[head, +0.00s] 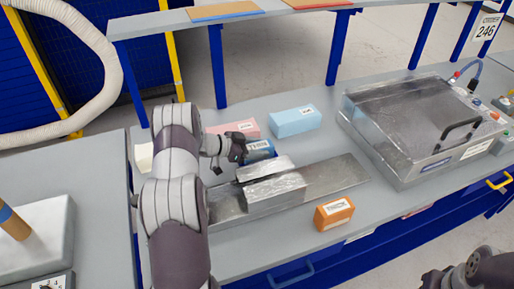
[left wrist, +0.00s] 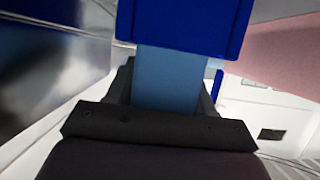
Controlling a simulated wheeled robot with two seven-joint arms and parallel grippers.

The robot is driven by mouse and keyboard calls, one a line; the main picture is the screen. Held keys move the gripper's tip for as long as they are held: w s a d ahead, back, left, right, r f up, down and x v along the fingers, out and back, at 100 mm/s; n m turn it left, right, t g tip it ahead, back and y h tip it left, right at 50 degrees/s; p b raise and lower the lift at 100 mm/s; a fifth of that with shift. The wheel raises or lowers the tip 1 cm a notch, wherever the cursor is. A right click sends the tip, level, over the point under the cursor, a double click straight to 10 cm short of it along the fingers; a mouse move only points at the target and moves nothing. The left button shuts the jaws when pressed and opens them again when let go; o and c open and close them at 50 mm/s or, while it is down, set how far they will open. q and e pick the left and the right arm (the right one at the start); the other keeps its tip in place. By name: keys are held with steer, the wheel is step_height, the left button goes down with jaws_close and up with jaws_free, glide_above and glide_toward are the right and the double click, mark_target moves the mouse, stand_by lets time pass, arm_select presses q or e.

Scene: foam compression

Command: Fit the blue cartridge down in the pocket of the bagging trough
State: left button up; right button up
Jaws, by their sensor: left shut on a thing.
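The blue cartridge (head: 260,149) is a dark blue block with a label, just behind the metal bagging trough (head: 340,174). My left gripper (head: 239,148) is at its left end and shut on it. In the left wrist view, the cartridge (left wrist: 185,25) shows a dark blue plate and a light blue part running down between the fingers. The trough has raised metal walls and a flat bed stretching right. Its pocket is not clearly visible; my left arm covers the trough's left end. My right arm shows only partly at the bottom right; its jaws cannot be made out.
A pink block (head: 234,129) and a light blue block (head: 296,121) lie behind the cartridge. An orange block (head: 334,212) sits in front of the trough. A clear-lidded machine (head: 420,125) stands at the right. The bench is clear around the orange block.

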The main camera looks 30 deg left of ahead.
arm_select(q)
steer(key=shift+f, duration=0.15)
steer(key=shift+f+b, duration=0.3)
steer(key=shift+f, duration=0.05)
steer(key=o, duration=1.1)
steer(key=shift+o, duration=0.9)
